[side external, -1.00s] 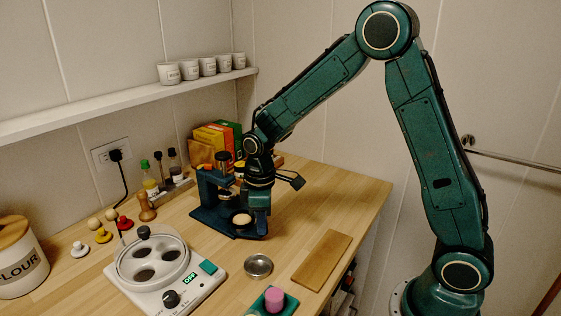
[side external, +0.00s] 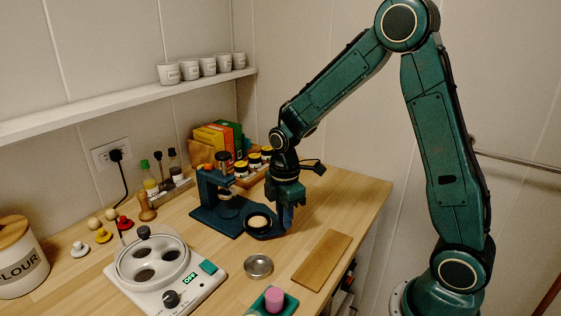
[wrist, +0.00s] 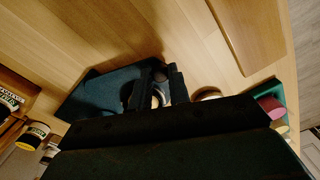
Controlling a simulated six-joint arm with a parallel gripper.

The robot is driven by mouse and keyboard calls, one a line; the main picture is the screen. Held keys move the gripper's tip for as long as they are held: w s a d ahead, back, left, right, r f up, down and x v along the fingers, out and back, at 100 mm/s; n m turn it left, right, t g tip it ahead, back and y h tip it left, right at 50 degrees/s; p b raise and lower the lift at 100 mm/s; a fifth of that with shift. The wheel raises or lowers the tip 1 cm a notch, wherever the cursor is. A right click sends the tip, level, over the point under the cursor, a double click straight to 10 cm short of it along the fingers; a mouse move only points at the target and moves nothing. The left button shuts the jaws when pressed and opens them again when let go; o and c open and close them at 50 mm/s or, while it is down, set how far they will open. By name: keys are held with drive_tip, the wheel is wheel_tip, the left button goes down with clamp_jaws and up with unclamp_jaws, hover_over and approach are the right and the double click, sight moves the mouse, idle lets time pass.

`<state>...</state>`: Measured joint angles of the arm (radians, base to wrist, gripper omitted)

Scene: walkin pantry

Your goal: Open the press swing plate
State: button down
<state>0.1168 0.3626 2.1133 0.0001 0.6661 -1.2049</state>
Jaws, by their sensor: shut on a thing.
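The dark blue press (side external: 208,192) stands on the wooden counter; its base also shows in the wrist view (wrist: 95,98). Its swing plate (side external: 262,235) is swung out to the right of the press head, with a round cream piece (side external: 258,221) lying in it. My gripper (side external: 287,219) points down at the plate's right side and is shut on it. The exact grip is hidden by the fingers. In the wrist view the fingers (wrist: 153,90) show beside the press base, with much of the plate covered.
A small metal bowl (side external: 258,266) and a wooden board (side external: 321,259) lie in front of the press. A white device with a round top (side external: 166,284) stands to the left. Jars and boxes (side external: 222,138) stand behind. Bare counter lies to the right.

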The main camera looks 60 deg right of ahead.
drive_tip(key=shift+s+d+n, duration=0.15)
drive_tip(key=shift+d+n, duration=0.5)
drive_tip(key=shift+n, duration=0.05)
drive_tip(key=c, duration=1.3)
unclamp_jaws()
drive_tip(key=shift+r, duration=0.1)
wheel_tip(320, 180, up, 14)
drive_tip(key=shift+f, duration=0.15)
drive_tip(key=shift+s, duration=0.1)
